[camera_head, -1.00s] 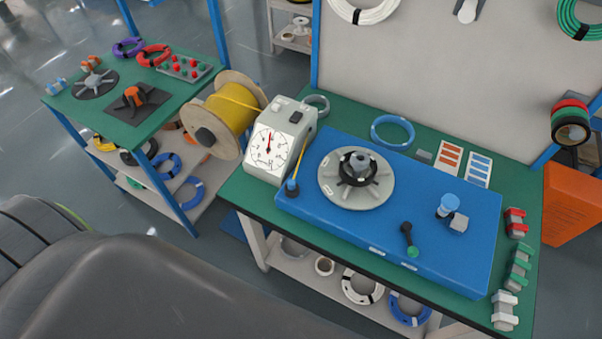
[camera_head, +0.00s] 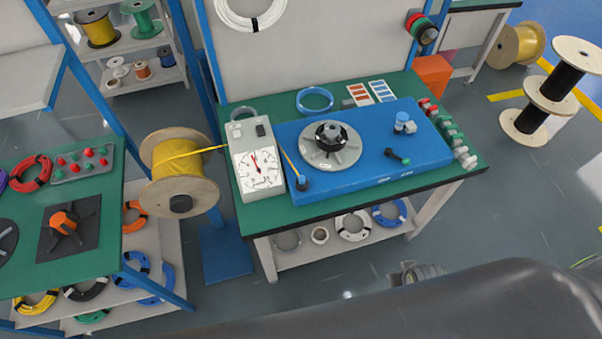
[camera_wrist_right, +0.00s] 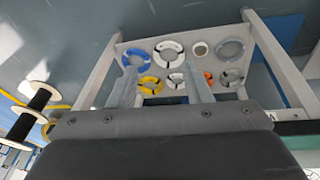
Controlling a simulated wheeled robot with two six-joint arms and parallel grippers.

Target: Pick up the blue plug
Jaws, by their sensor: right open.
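I cannot tell whether this is the blue plug. A small dark fitting (camera_head: 301,183) sits at the cable end near the dial box. My right gripper (camera_wrist_right: 160,72) shows in the right wrist view with its two fingers apart and nothing between them. It faces the lower shelf with cable coils, well away from the platform top. My left gripper is not in view.
The dial box (camera_head: 257,175) and yellow cable spool (camera_head: 180,172) stand left of the platform. A round grey turntable (camera_head: 331,155) and a green-tipped lever (camera_head: 397,156) are on it. Coloured clamps line the bench's right edge. Open floor (camera_head: 330,273) lies in front.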

